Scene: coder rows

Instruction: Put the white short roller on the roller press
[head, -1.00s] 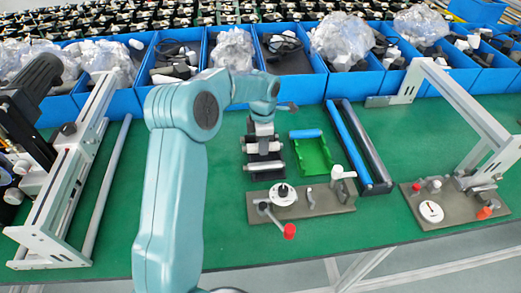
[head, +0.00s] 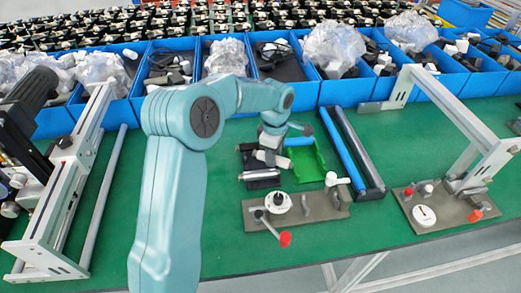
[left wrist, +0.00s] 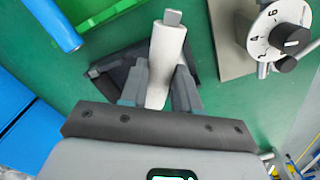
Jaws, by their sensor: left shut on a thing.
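A grey plate (head: 318,208) with a white dial and a red-knobbed lever, which looks like the roller press, stands right of and nearer than the gripper. My right gripper is not in view.
A green tray (head: 304,163) with a blue roller lies just right of the gripper. A dark rack with a long blue roller (head: 343,148) stands beyond it. Blue bins (head: 348,92) line the back. A second dial plate (head: 440,207) with a frame is at right.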

